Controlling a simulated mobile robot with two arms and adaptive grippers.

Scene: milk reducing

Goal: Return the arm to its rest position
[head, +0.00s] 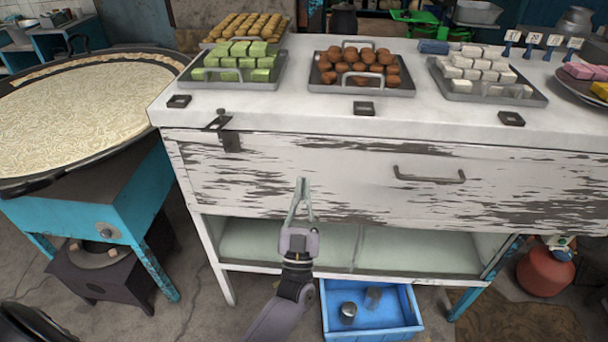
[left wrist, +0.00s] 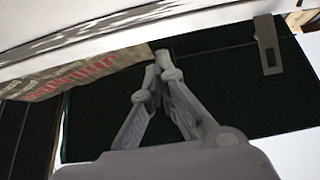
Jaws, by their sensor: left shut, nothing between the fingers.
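My left gripper (head: 302,186) is in front of the white worn counter (head: 300,165), pointing up and away at drawer height. Its fingertips meet and nothing is between them. In the left wrist view the gripper (left wrist: 157,62) is also shut and empty, with a dark surface behind it and a pale edge above. My left arm comes up from the bottom middle of the head view. My right gripper is not in view.
The counter holds trays of green sweets (head: 240,62), brown balls (head: 358,68) and white cubes (head: 480,68). A large pan of milk (head: 85,105) stands at left on a blue stand. A blue crate (head: 372,335) with metal cups is on the floor. A red gas cylinder (head: 545,272) is at right.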

